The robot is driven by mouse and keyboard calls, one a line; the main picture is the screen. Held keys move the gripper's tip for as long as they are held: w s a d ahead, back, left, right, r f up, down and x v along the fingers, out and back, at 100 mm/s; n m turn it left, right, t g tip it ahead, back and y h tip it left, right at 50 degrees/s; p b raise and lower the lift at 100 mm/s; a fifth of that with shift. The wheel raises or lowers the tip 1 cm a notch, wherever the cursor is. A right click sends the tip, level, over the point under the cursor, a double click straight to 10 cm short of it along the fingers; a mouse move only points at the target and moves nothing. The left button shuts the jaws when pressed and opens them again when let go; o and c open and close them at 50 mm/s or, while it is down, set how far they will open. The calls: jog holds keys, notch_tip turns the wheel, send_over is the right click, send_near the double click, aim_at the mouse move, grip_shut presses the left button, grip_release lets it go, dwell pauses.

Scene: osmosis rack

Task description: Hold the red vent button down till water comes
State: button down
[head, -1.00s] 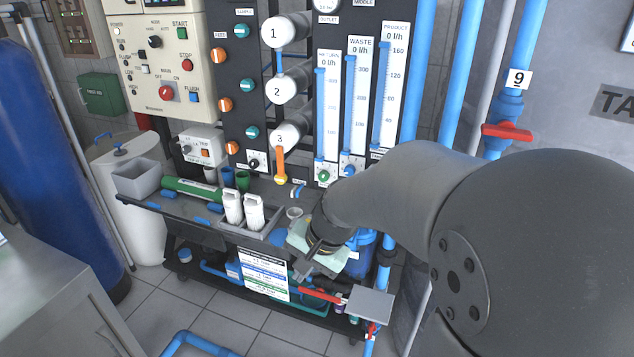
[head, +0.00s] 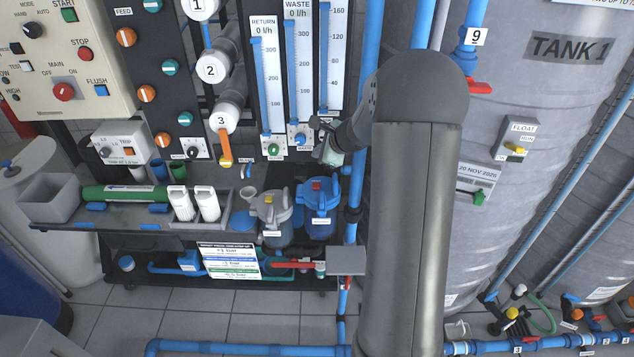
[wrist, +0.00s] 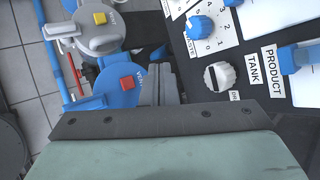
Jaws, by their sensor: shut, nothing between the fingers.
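The red vent button (head: 317,185) sits on top of a blue filter housing (head: 318,202) on the rack's lower shelf. In the wrist view the red button (wrist: 128,83) shows uncovered on the blue cap, beside a "VENT" label. My gripper (head: 330,157) is above and slightly behind the blue housing, in front of the panel's lower edge. In the wrist view my gripper's grey fingers (wrist: 160,84) are shut and empty, just right of the button in the picture. They do not cover the button; the height between them cannot be told.
A grey filter housing (head: 271,212) with a yellow-orange button stands left of the blue one. Flow-meter tubes and a blue knob (wrist: 199,27) and white knob (wrist: 219,76) are close to my gripper. Blue pipes and a large tank (head: 540,120) stand to the right.

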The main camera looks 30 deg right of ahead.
jog(key=shift+f, duration=0.1)
jog(key=b, duration=0.6)
send_over(313, 182)
jog(key=s, duration=0.3)
jog(key=f, duration=0.7)
jog(key=shift+w+d+f, duration=0.2)
jog(key=shift+d+f, duration=0.15)
jog(key=shift+d, duration=0.05)
jog(key=shift+f+b, duration=0.5)
jog(key=shift+b, duration=0.15)
dwell(0.3)
jog(key=shift+f+b, duration=0.4)
jog(key=shift+b, duration=0.15)
jog(key=shift+f+b, duration=0.45)
jog(key=shift+b, duration=0.05)
dwell(3.7)
